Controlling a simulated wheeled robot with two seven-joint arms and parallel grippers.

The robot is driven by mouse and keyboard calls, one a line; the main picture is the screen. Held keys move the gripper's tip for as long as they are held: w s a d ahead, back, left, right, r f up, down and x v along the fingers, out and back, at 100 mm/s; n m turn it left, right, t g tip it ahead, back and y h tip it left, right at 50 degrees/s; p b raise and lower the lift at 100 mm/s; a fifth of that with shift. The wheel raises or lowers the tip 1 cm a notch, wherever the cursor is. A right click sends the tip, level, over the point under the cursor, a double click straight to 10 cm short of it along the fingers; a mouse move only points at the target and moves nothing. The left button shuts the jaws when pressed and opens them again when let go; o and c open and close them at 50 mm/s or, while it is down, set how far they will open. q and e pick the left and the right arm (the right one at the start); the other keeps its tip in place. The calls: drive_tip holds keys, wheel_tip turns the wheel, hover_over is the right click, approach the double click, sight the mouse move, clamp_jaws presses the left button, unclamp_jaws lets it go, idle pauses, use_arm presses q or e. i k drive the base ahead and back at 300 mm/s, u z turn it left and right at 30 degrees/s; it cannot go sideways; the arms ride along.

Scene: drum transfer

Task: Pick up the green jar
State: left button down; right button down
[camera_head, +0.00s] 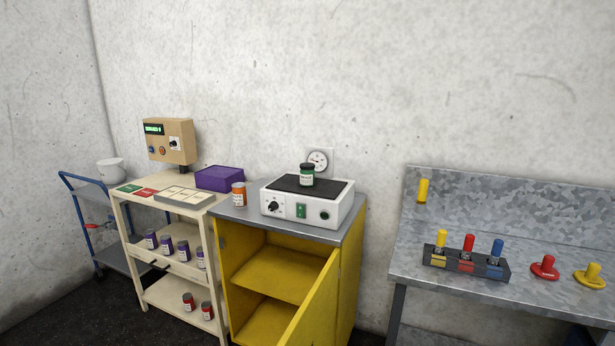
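The green jar (307,175) has a dark lid and a white label. It stands upright on the black top plate of a white device (290,207) with a knob and a green switch. The device sits on the grey top of a yellow cabinet (237,254). Neither of my grippers shows in the head view.
An orange jar (239,194) stands left of the device. The cabinet's yellow door (318,300) hangs open toward me. A cream shelf cart (134,262) with several jars and a purple box (219,178) is at left. A metal bench (480,286) with coloured handles is at right.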

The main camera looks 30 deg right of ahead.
sight(306, 177)
drive_tip(key=z, duration=0.55)
drive_tip(key=k, duration=0.65)
drive_tip(key=z, duration=1.25)
drive_tip(key=i, duration=0.6)
drive_tip(key=z, duration=0.85)
drive_tip(key=i, duration=0.85)
drive_tip(key=u, duration=0.9)
drive_tip(key=i, duration=0.6)
drive_tip(key=u, duration=0.65)
